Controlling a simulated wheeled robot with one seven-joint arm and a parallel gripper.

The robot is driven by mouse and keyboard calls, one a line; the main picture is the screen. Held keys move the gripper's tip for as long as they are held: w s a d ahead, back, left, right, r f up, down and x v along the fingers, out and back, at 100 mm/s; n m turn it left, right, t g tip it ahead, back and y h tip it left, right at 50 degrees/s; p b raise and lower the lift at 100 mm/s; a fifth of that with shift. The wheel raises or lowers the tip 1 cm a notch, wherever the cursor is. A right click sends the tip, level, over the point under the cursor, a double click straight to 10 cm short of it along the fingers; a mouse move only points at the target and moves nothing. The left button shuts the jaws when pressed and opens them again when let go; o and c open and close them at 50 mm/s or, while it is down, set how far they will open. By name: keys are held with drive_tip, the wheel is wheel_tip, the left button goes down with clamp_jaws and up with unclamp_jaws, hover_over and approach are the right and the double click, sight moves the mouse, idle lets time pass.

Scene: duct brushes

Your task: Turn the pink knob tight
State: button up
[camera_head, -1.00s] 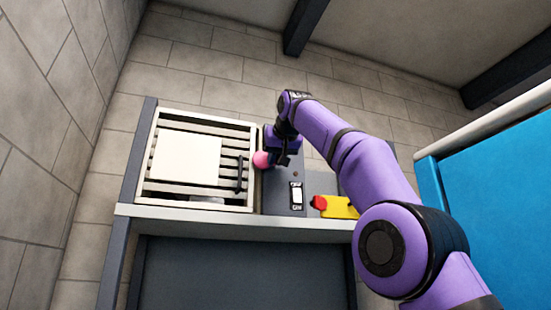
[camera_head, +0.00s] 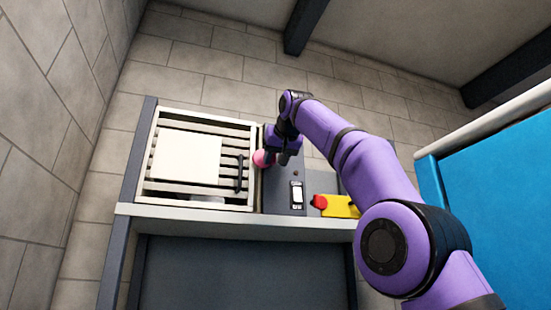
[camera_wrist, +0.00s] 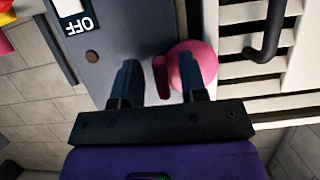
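The pink knob (camera_head: 262,158) is on the grey panel, beside the right edge of the slatted door. In the wrist view the round pink knob (camera_wrist: 203,52) is partly hidden behind the right finger. A darker pink part of it shows between the fingers, close to the right one. My gripper (camera_head: 283,157) is at the knob, just to its right in the head view. In the wrist view my gripper (camera_wrist: 160,68) has its two fingers well apart, with a clear gap by the left finger. I cannot tell whether the right finger touches the knob.
The slatted door (camera_head: 187,198) has a white plate and a black handle (camera_head: 239,174). A white rocker switch (camera_head: 297,194) marked OFF (camera_wrist: 79,23) and a red button on a yellow box (camera_head: 339,206) are nearby. A blue cabinet (camera_head: 490,195) stands at right.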

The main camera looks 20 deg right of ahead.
drive_tip(key=v, duration=1)
drive_tip(key=shift+s, duration=0.4)
drive_tip(key=shift+r, duration=0.15)
drive_tip(key=s+d+f+g, duration=0.2)
drive_tip(key=s+f, duration=0.7)
drive_tip(key=f, duration=1)
drive_tip(key=s+d+f+g, duration=0.2)
drive_tip(key=s+f, duration=0.7)
drive_tip(key=f, duration=1.1)
drive_tip(key=s+d+f+g, duration=0.3)
drive_tip(key=s+f, duration=0.6)
drive_tip(key=f, duration=1)
drive_tip(key=shift+f+g, duration=0.2)
drive_tip(key=shift+g, duration=0.3)
